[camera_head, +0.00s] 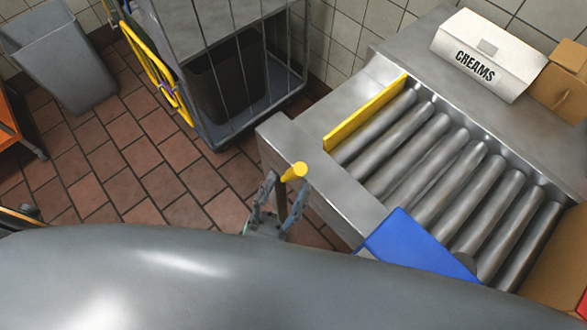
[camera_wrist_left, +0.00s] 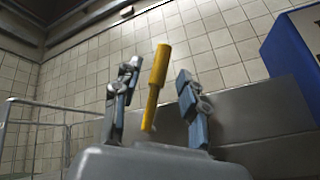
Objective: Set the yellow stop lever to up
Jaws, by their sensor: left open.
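The yellow stop lever (camera_head: 295,171) sticks out at the near left side of the roller conveyor (camera_head: 390,221). In the left wrist view the lever (camera_wrist_left: 156,80) stands nearly upright, its top leaning slightly right. My left gripper (camera_head: 279,189) is open, one finger on each side of the lever. The left wrist view shows the same gripper (camera_wrist_left: 157,88) with gaps between both fingers and the lever. Whether the lever lies fully between the fingers in depth is hard to tell. My right gripper is not in view.
A yellow plate (camera_head: 366,113) edges the rollers (camera_head: 425,165). A blue panel (camera_head: 420,247) sits at the conveyor's near side. A white CREAMS box (camera_head: 487,54) and a cardboard box (camera_head: 561,85) stand at the back right. A wire cage cart (camera_head: 216,139) and grey bin (camera_head: 62,55) stand left.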

